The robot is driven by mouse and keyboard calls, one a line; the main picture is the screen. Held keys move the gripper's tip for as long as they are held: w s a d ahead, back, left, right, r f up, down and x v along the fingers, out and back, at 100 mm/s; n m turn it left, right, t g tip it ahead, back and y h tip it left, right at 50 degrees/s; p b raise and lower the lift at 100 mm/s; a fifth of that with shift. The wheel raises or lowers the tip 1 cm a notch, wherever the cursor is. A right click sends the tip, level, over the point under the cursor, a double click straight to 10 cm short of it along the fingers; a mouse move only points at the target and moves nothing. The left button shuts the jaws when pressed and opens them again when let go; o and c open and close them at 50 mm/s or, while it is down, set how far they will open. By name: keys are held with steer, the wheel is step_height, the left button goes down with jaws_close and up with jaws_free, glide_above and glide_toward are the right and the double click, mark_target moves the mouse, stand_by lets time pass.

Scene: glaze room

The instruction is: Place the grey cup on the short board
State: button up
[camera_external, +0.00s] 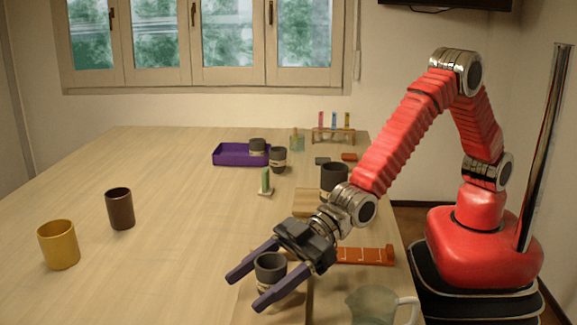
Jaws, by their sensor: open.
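A dark grey cup (270,267) with a pale band near its base stands upright between the fingers of my gripper (247,291). My gripper is open, one finger on each side of this cup; I cannot tell whether either touches it. Under the cup is a wooden board (287,312), partly hidden by the gripper and cut by the frame's bottom edge. Another wooden board (308,203) lies farther back, partly hidden by my arm. A second grey cup (334,176) stands at that board's far end. I cannot tell which board is the short one.
An orange-red strip (365,255) and a glass jug (372,306) are right of the gripper. A green item (265,181), another grey cup (278,158) and a purple tray (229,155) holding a cup stand farther back. Yellow (59,246) and brown (120,209) cups stand left, with clear table around.

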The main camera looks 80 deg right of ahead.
mark_target(284, 259)
steer(key=shift+r, duration=0.15)
steer(key=shift+v, duration=6)
steer(key=shift+d, duration=0.1)
steer(key=s+d+r+m+g+h, duration=0.1)
steer(key=s+d+r+m+h, duration=0.15)
steer(key=d, duration=1.05)
steer(key=s+d+r+m+h, duration=0.1)
steer(key=d+r+m+h, duration=0.2)
steer(key=d, duration=1.1)
steer(key=s+d+m+g+h, duration=0.3)
steer(key=s+d+g, duration=0.1)
steer(key=s+d, duration=1.5)
steer(key=s+f, duration=0.1)
steer(key=s, duration=0.2)
steer(key=shift+d+h, duration=0.15)
steer(key=shift+h, duration=0.2)
